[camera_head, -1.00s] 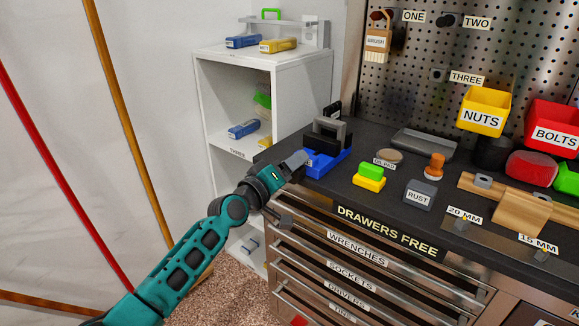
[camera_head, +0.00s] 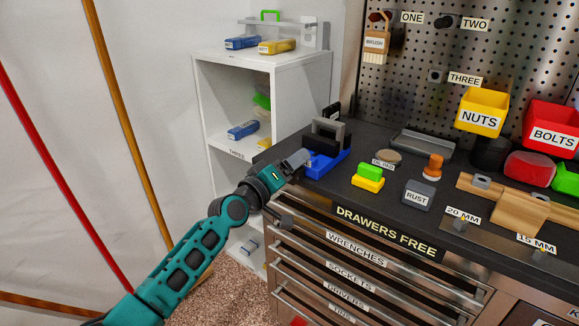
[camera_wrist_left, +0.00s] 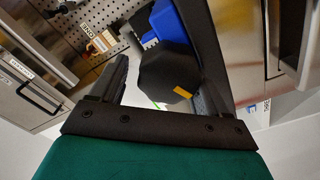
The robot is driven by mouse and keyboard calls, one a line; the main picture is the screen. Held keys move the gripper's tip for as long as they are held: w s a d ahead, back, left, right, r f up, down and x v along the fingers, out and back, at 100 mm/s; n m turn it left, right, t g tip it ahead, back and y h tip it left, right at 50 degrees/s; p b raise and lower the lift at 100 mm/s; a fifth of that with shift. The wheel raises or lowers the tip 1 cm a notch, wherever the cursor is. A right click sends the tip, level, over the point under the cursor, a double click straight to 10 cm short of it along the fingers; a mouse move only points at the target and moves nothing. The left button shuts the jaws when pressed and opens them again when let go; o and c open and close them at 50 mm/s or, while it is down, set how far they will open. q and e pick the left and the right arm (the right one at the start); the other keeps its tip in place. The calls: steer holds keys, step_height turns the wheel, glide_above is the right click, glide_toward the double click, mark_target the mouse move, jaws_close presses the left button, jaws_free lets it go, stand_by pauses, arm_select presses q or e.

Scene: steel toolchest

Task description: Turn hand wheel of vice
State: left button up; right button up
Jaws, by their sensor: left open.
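The vice is blue with dark grey jaws and stands on the left end of the dark worktop; its blue base (camera_head: 330,163) shows in the head view. My left gripper (camera_head: 299,158) is at the vice's left side and hides the hand wheel there. In the left wrist view the hand wheel (camera_wrist_left: 165,72) is a black faceted knob with a yellow mark, in front of the blue vice body (camera_wrist_left: 170,22). My left gripper (camera_wrist_left: 160,82) is open, with one finger on each side of the wheel. Whether the fingers touch it I cannot tell. My right gripper is not in view.
A green and yellow block (camera_head: 368,177), a grey RUST box (camera_head: 417,195) and an oil pad (camera_head: 388,157) lie right of the vice. A white shelf (camera_head: 262,65) stands behind and left. Drawer handles (camera_head: 390,270) stick out below the worktop edge.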

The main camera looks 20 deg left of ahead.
arm_select(q)
steer(key=shift+s+d+f, duration=0.1)
steer(key=shift+d+f, duration=0.05)
steer(key=shift+f, duration=0.3)
steer(key=shift+s+d+f, duration=0.1)
steer(key=shift+d+f, duration=0.05)
steer(key=shift+f, duration=0.25)
steer(key=shift+a+r, duration=0.15)
steer(key=shift+r, duration=0.25)
steer(key=shift+s+a+f+p, duration=0.15)
steer(key=shift+s+f+p, duration=0.1)
steer(key=shift+p, duration=0.15)
steer(key=r+p+v, duration=0.1)
steer(key=p+v, duration=0.1)
steer(key=v, duration=1.1)
steer(key=shift+s+a+r, duration=0.25)
steer(key=shift+s+a, duration=0.05)
steer(key=shift+s, duration=0.05)
